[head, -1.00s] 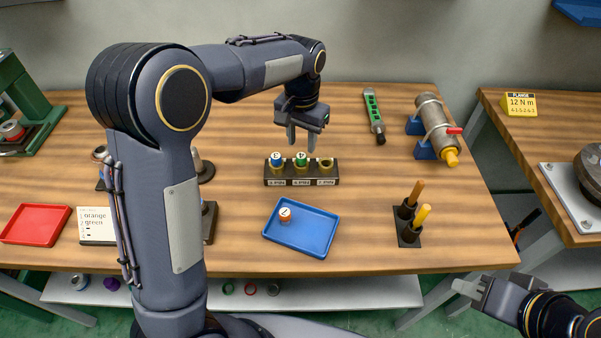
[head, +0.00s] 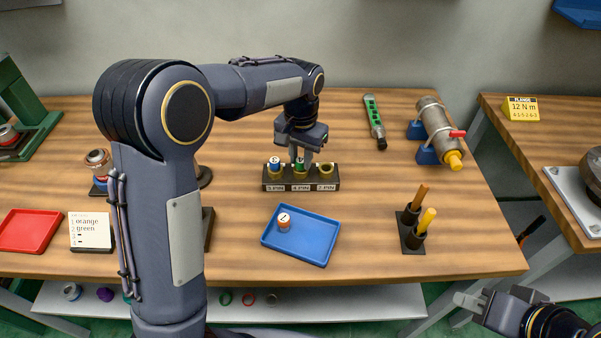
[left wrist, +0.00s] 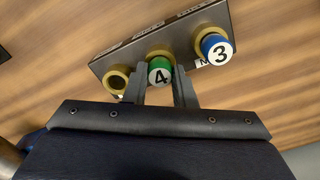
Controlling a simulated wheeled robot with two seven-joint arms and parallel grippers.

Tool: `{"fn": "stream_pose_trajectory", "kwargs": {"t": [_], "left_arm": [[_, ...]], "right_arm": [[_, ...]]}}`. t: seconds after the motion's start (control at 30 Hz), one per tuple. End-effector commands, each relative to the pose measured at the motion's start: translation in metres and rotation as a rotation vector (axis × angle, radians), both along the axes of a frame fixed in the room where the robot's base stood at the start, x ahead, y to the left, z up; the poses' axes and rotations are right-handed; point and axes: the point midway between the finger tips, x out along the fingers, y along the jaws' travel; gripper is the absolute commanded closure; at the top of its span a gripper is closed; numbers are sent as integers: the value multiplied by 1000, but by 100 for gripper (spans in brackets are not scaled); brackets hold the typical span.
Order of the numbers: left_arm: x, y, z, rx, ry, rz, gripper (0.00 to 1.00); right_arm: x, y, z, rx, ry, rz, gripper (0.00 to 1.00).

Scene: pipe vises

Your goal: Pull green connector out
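The green connector (head: 299,162), marked 4, stands in the middle socket of a dark three-socket holder (head: 275,185). In the left wrist view, the green connector (left wrist: 160,71) lies between the two fingers of my left gripper (left wrist: 161,92). My left gripper (head: 301,160) points down over the holder with its fingers apart on either side of the connector; firm contact is not visible. A blue connector (left wrist: 217,48), marked 3, sits in the socket beside it. The third socket (left wrist: 117,80) is empty. My right gripper (head: 472,300) is at the lower right, away from the table, apparently empty.
A blue tray (head: 322,249) holding an orange-and-white connector (head: 284,222) lies in front of the holder. A red tray (head: 30,231) and a text card (head: 90,233) are at left. A pen stand (head: 412,239), a green-grey tool (head: 374,122) and a clamped pipe (head: 438,128) are at right.

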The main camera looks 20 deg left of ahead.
Motion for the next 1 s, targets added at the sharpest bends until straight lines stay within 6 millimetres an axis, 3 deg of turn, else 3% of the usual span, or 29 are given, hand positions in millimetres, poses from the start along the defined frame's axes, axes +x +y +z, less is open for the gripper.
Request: {"fn": "stream_pose_trajectory", "kwargs": {"t": [0.03,0.17,1.0], "left_arm": [[0,0,0,0,0,0,83],[0,0,0,0,0,0,100],[0,0,13,0,-1,0,100]], "right_arm": [[0,0,0,0,0,0,75],[0,0,0,0,0,0,75],[0,0,13,0,0,0,75]]}}
